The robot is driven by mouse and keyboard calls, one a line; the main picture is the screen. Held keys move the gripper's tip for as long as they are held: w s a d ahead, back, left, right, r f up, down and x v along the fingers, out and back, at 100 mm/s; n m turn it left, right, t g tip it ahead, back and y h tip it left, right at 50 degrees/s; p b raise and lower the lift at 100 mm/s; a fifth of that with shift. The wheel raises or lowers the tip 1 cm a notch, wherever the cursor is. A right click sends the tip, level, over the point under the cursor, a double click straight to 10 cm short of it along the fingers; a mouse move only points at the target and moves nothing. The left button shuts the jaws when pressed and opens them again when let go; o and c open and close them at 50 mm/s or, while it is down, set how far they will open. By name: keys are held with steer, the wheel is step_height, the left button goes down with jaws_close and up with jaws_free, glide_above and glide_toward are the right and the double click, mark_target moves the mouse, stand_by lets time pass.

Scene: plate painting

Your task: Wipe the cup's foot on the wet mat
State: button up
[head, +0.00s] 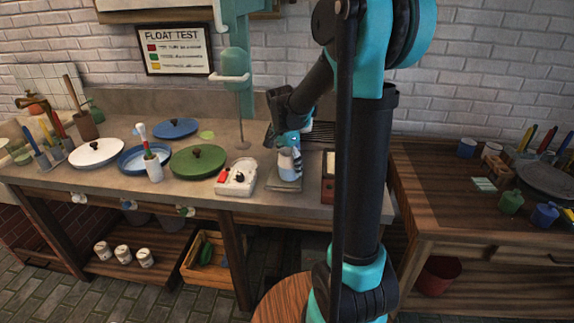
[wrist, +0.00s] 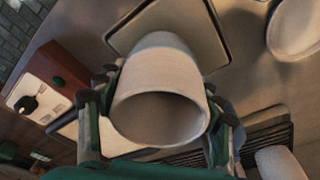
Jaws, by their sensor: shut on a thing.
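The pale cup (head: 287,163) is in my gripper (head: 289,148), just above or on the square grey mat (head: 284,186) on the workbench. In the wrist view the cup (wrist: 160,82) fills the middle, its open mouth towards the camera and its foot pointing away towards the mat (wrist: 215,52). The dark fingers of my gripper (wrist: 160,105) are shut on both sides of the cup. The foot is hidden behind the cup's own wall, so I cannot tell whether it touches the mat.
A white device with a red part (head: 237,177) stands left of the mat. A dark-framed wooden box (head: 328,184) is close on the right. A dark slatted rack (head: 322,134) lies behind.

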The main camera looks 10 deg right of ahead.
mark_target(281, 164)
stand_by(0.4)
steer(key=shift+w+a+f, duration=0.1)
steer(key=shift+w+a, duration=0.15)
steer(key=shift+a, duration=0.5)
steer(key=shift+w+a, duration=0.2)
steer(key=shift+a, duration=0.5)
steer(key=shift+d, duration=0.15)
steer(key=shift+s+d, duration=0.25)
steer(key=shift+d, duration=0.45)
steer(key=shift+s+d, duration=0.2)
steer(key=shift+d, duration=0.45)
steer(key=shift+a, duration=0.15)
steer(key=shift+w+a, duration=0.25)
steer(key=shift+a, duration=0.45)
steer(key=shift+w+a, duration=0.2)
steer(key=shift+a, duration=0.5)
steer(key=shift+r, duration=3.95)
